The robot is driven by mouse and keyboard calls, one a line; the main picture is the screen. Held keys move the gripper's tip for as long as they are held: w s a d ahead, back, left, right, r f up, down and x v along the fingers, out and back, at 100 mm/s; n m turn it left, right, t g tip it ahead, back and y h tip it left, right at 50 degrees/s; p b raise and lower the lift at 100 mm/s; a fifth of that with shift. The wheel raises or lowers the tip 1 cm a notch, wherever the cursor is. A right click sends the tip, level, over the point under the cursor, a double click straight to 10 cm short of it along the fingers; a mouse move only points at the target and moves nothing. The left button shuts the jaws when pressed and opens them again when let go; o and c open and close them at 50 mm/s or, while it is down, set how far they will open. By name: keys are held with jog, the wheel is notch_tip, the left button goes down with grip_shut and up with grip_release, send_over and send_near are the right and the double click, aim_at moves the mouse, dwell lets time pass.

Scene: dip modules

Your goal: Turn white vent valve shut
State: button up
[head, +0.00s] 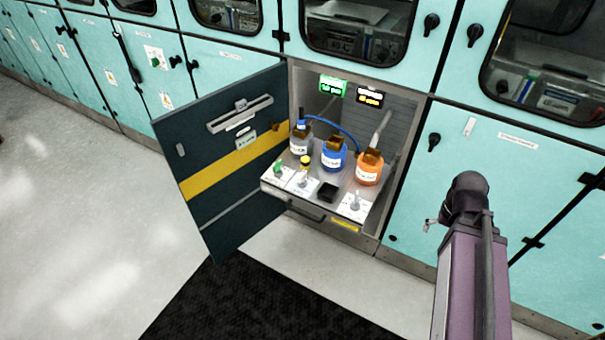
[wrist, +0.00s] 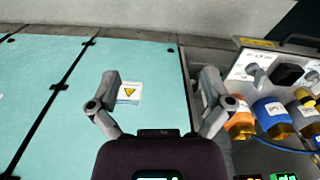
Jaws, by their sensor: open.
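A pale valve knob on a white label plate (head: 355,203), which I take for the white vent valve, is at the front right corner of the pulled-out tray (head: 325,208). In the wrist view its plate (wrist: 250,68) is at the right, near the orange-labelled bottle. Its handle is too small to read its angle surely. My gripper (wrist: 160,80) is open and empty, fingers wide apart, over the teal cabinet front beside the tray. In the head view only a small part of it (head: 430,224) shows, right of the tray and apart from it.
Blue (head: 334,154), orange (head: 369,168) and pale (head: 300,142) bottles stand at the tray's back. A green valve (head: 278,168) and a black block (head: 327,192) are also on it. The open dark door (head: 225,215) blocks the left. Floor in front is clear.

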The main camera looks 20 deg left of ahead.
jog(key=w+a+n, duration=0.4)
jog(key=w+a, duration=0.4)
jog(key=n+b, duration=0.1)
jog(key=n, duration=1.1)
send_over(302, 174)
jog(key=f, duration=0.1)
jog(key=shift+w+f, duration=0.1)
jog(key=shift+f, duration=0.1)
jog(key=shift+f+b, duration=0.15)
jog(key=shift+b, duration=0.2)
notch_tip(302, 174, down, 14)
jog(key=b, duration=1.3)
jog(key=shift+r, duration=0.25)
